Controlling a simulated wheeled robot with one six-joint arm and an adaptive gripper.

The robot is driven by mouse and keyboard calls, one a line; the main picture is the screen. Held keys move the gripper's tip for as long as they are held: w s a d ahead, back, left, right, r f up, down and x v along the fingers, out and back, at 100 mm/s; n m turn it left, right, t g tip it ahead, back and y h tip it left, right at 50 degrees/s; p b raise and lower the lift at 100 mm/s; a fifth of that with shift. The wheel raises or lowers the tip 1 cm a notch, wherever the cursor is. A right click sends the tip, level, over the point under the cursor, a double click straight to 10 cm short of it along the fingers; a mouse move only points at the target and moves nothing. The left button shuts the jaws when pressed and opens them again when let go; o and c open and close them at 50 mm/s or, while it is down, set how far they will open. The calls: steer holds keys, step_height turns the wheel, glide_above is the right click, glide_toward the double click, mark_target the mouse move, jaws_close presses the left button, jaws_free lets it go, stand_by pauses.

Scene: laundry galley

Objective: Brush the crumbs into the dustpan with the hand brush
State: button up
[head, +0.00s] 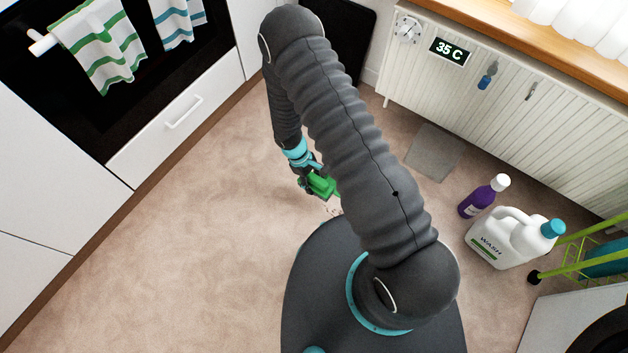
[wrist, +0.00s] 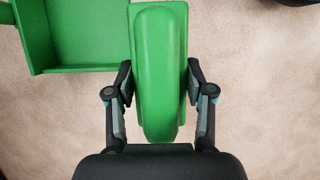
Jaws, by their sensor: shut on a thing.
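In the wrist view my gripper (wrist: 157,82) is shut on the green hand brush (wrist: 161,45), with one finger on each side of its long handle. The green dustpan (wrist: 82,32) lies on the floor just left of the brush, cut off by the top edge of the picture. No crumbs can be made out in this view. In the head view my gripper (head: 302,172) is low over the floor, partly behind my arm. A green part shows at it; I cannot tell brush from dustpan there. A few small specks, perhaps crumbs (head: 331,210), lie just below it.
A purple bottle (head: 484,197) and a white WASH jug (head: 507,238) stand on the floor at right, near a green-framed cart (head: 575,262). A grey mat (head: 434,152) lies by the radiator (head: 500,90). White cabinets (head: 60,170) line the left. The floor at left is clear.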

steer(key=shift+f+b, duration=1.35)
steer(key=shift+f, duration=1.5)
steer(key=shift+f+b, duration=0.95)
steer(key=shift+f, duration=0.1)
steer(key=shift+s+d+r, duration=0.1)
steer(key=shift+s+d, duration=0.5)
steer(key=shift+d, duration=0.15)
steer(key=shift+s+d+r, duration=0.1)
steer(key=shift+s+d, duration=0.45)
steer(key=shift+d, duration=0.2)
steer(key=shift+s+d+f+b, duration=0.2)
steer(key=shift+s+d+b, duration=0.5)
steer(key=shift+d+b, duration=0.25)
steer(key=shift+s+d+f+b, duration=0.15)
steer(key=shift+s+d+b, duration=0.55)
steer(key=shift+d+b, duration=0.15)
steer(key=shift+s+d+b, duration=0.55)
steer(key=shift+d+b, duration=0.1)
steer(key=shift+b, duration=0.4)
steer(key=shift+s+d+r+b, duration=0.2)
steer(key=shift+s+d+b, duration=0.15)
steer(key=shift+d+b, duration=0.15)
steer(key=shift+s+d, duration=1.2)
steer(key=shift+d, duration=0.25)
steer(key=shift+s+d, duration=1.15)
steer(key=shift+d, duration=0.3)
steer(key=shift+f, duration=0.15)
